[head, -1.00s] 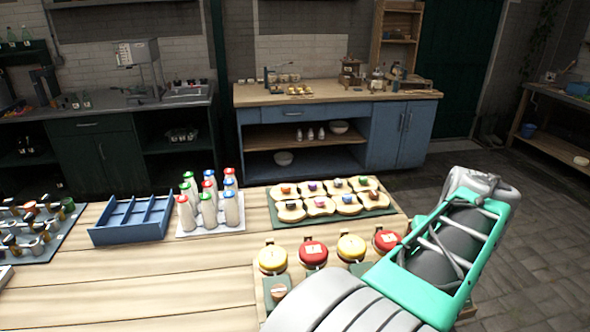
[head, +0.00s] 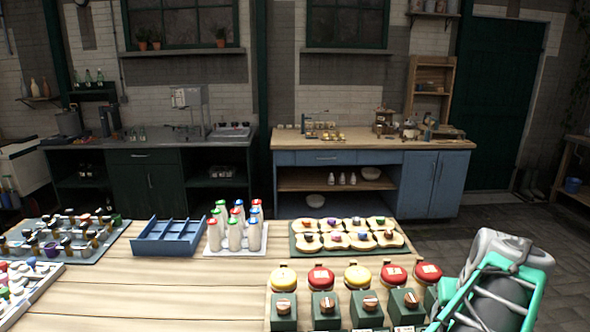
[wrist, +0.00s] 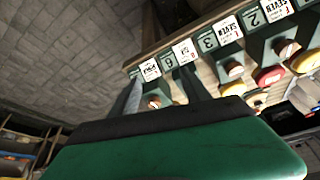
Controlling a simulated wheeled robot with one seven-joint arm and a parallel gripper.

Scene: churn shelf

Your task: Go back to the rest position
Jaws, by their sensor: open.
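My arm (head: 495,285), teal and grey, is at the lower right of the head view, beside the right end of the wooden table (head: 150,300). Its end is outside that view. In the wrist view my gripper (wrist: 160,88) shows as a broad green body with a black edge and narrow fingers beyond it. The fingers are apart with nothing visible held between them. Beyond them are green blocks with wooden knobs and white lettered and numbered labels (wrist: 186,51) along the table edge; I cannot tell the distance to them.
Red and yellow lidded jars (head: 357,277) stand behind the knobbed blocks. Further back are a tray of bread slices (head: 300,247), capped bottles (head: 235,235) and a blue divided tray (head: 168,246). Dark floor (head: 440,235) lies open behind the table, before the blue cabinet (head: 440,180).

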